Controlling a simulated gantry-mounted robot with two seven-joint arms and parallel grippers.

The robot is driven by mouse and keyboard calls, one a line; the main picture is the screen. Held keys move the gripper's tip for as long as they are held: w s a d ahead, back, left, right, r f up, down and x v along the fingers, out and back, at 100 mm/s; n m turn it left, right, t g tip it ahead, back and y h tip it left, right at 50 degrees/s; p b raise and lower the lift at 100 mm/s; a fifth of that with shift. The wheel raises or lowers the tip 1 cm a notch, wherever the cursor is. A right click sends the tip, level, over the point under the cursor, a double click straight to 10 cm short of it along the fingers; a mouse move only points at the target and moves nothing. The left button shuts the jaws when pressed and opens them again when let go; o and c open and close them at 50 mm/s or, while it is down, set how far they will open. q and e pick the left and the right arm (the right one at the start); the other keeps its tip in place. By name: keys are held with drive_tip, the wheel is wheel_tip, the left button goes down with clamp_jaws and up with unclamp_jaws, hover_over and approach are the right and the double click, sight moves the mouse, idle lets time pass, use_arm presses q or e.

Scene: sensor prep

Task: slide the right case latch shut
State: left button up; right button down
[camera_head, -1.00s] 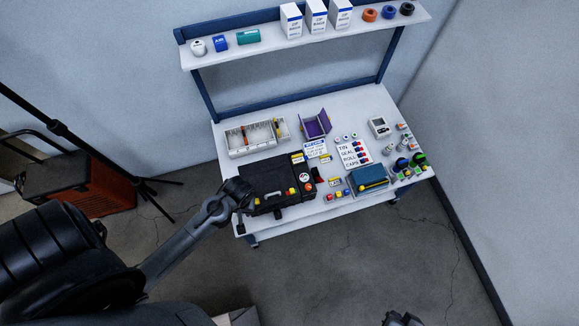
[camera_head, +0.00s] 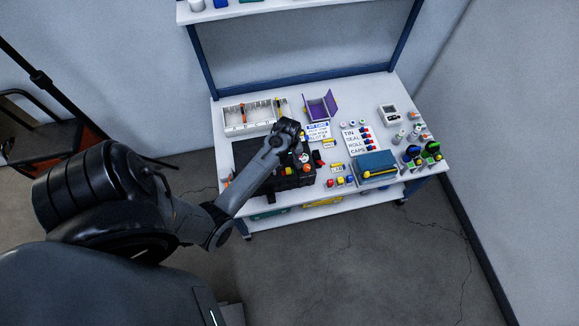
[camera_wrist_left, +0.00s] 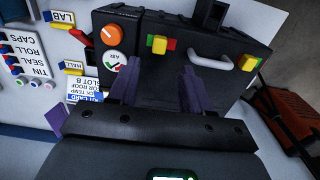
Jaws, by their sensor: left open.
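The black case (camera_wrist_left: 185,60) fills the top of the left wrist view, seen upside down, with a grey handle (camera_wrist_left: 212,62). Two yellow latch sliders flank the handle; the right case latch (camera_wrist_left: 159,44) is left of it there, between green and red marks. The other latch (camera_wrist_left: 250,62) lies beyond the handle. My left gripper (camera_wrist_left: 160,90) is open, its two fingers apart and pointing at the case near the right latch; I cannot tell any contact. In the head view, the left gripper (camera_head: 287,133) is over the case (camera_head: 248,152) and hides much of it.
A gauge (camera_wrist_left: 115,57) and an orange knob (camera_wrist_left: 111,35) sit beside the right latch. On the table (camera_head: 349,108) are a divided white bin (camera_head: 236,128), a purple holder (camera_head: 318,107), a label card (camera_head: 356,139) and a blue box (camera_head: 374,162).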

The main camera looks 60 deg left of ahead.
sight(288, 170)
use_arm(q)
wheel_tip(288, 170, down, 7)
drive_tip(key=shift+r+b, duration=0.15)
drive_tip(key=shift+b, duration=0.5)
drive_tip(key=shift+f, duration=0.7)
clamp_jaws()
